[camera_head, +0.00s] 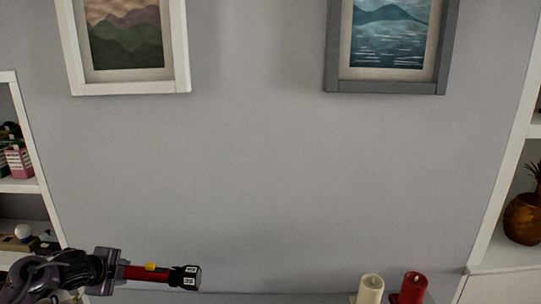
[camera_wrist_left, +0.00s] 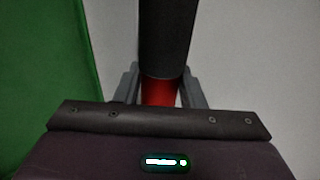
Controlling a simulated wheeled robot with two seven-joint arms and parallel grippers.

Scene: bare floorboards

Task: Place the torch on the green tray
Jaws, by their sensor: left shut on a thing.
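The torch (camera_head: 146,273) has a red body with a yellow switch and a black head. It points right, roughly level, at the lower left of the head view. My left gripper (camera_head: 113,269) is shut on its red body. In the left wrist view the torch's red part (camera_wrist_left: 159,92) sits between the two grey fingers, with its black part extending upward. A large flat green surface (camera_wrist_left: 45,75) fills the left of that view, apart from the torch; it may be the green tray, but its full shape is cut off. My right gripper is not in view.
A cream candle (camera_head: 370,288) and a red candle (camera_head: 413,288) stand at the lower right. White shelves with items (camera_head: 20,187) flank the left, and a shelf with a brown vase (camera_head: 522,218) the right. Two framed pictures hang on the grey wall, which is otherwise clear.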

